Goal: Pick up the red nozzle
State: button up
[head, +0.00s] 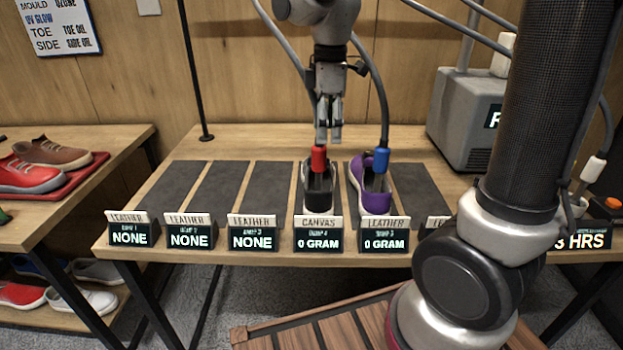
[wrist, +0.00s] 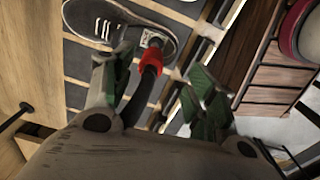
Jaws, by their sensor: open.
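The red nozzle (head: 319,157) stands upright in the opening of a dark shoe (head: 314,190) on the canvas bay of the table. A grey hose rises from it behind my arm. My gripper (head: 328,138) is open and points down, right above the red nozzle in the head view. In the wrist view the red nozzle (wrist: 152,61) shows beyond the open fingers, nearer the left finger, with its dark hose running back between the fingers. The dark shoe with white laces (wrist: 108,22) lies past it. I cannot tell whether a finger touches the hose.
A blue nozzle (head: 381,160) sits in a purple shoe (head: 370,194) just to the right, its hose curving up close to my gripper. Label stands (head: 253,235) line the front edge. Three dark mats (head: 213,187) at left are empty. A grey machine (head: 465,117) stands back right.

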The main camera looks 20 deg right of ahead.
aim_at(319, 158)
jog(key=shift+w+a+f+n, duration=0.35)
jog(key=shift+w+a+n, duration=0.05)
jog(key=shift+w+a, duration=0.2)
jog(key=shift+w+f, duration=0.15)
jog(key=shift+f, duration=0.2)
notch_tip(319, 158, down, 7)
jog(key=shift+a+f, duration=0.1)
grip_shut()
